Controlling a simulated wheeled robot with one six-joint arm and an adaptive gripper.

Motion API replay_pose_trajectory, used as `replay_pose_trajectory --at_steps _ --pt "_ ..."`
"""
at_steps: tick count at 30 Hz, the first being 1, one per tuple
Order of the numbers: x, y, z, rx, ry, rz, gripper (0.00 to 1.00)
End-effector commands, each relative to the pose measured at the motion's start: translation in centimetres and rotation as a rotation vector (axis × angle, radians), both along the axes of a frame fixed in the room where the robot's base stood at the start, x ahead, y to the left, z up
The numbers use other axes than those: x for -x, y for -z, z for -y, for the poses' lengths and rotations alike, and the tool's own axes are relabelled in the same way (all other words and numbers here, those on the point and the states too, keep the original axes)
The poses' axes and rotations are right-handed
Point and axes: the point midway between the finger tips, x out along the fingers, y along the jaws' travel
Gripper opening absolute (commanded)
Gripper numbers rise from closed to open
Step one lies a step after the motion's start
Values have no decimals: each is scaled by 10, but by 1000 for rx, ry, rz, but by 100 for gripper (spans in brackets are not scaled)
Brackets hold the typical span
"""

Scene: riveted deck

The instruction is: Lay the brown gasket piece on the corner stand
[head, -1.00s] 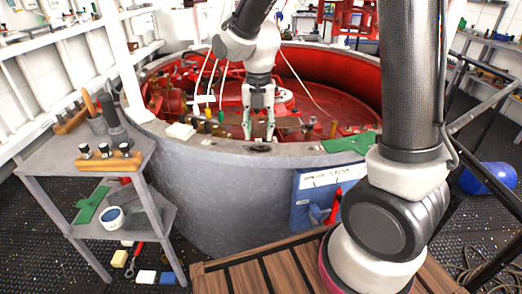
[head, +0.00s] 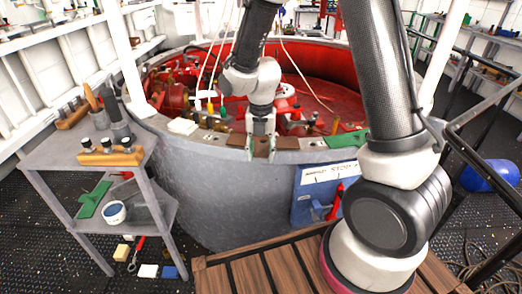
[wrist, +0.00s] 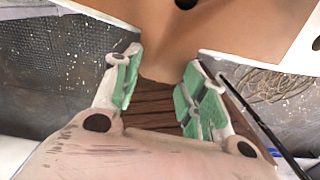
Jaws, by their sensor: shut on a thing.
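The brown gasket piece (head: 285,142) is a flat plate showing on both sides of my gripper (head: 261,150) in the head view, at the near rim of the round tank. My gripper is shut on it. In the wrist view the gasket piece (wrist: 235,25) spreads across the top, with a narrow part between the green-padded fingers (wrist: 158,72) and a dark hole at the top edge. I cannot tell whether it touches the rim. The corner stand (head: 60,150) is the grey two-level stand at the left, away from my gripper.
On the stand's top are a wooden block with black-capped pieces (head: 110,157) and dark upright tools (head: 116,121). Its lower shelf holds a green piece (head: 92,199) and a white cup (head: 113,213). A green piece (head: 345,140) and pale block (head: 183,126) lie on the tank rim (head: 205,150).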

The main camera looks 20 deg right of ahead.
Motion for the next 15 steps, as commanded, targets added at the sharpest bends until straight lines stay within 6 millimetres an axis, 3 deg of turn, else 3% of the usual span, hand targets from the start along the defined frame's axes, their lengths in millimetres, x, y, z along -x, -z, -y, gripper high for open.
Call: replay_pose_trajectory --at_steps 6,7,10,15 --pt "0 7 0 1 0 -1 18" --pt "0 7 0 0 0 0 46" --pt "0 7 0 0 0 0 64" --pt "0 7 0 0 0 0 64"
